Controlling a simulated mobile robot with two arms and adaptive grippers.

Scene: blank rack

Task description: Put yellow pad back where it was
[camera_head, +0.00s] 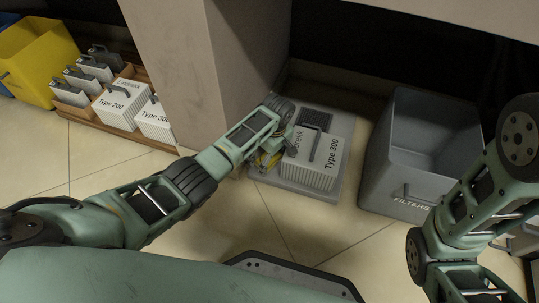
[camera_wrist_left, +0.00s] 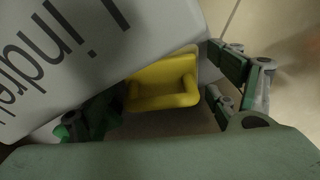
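The yellow pad (camera_wrist_left: 163,88) shows in the left wrist view as a small yellow block with a recessed face. It sits beside a white box (camera_wrist_left: 60,50) with large dark lettering. My right gripper is outside both views; only my right arm shows.
The "Type 300" box stands on a grey base (camera_head: 315,188) beside a pillar. A grey "FILTERS" bin (camera_head: 385,175) is to its right. At left are a wooden tray (camera_head: 145,138) of boxes and a yellow bin (camera_head: 38,62). Tiled floor in front is clear.

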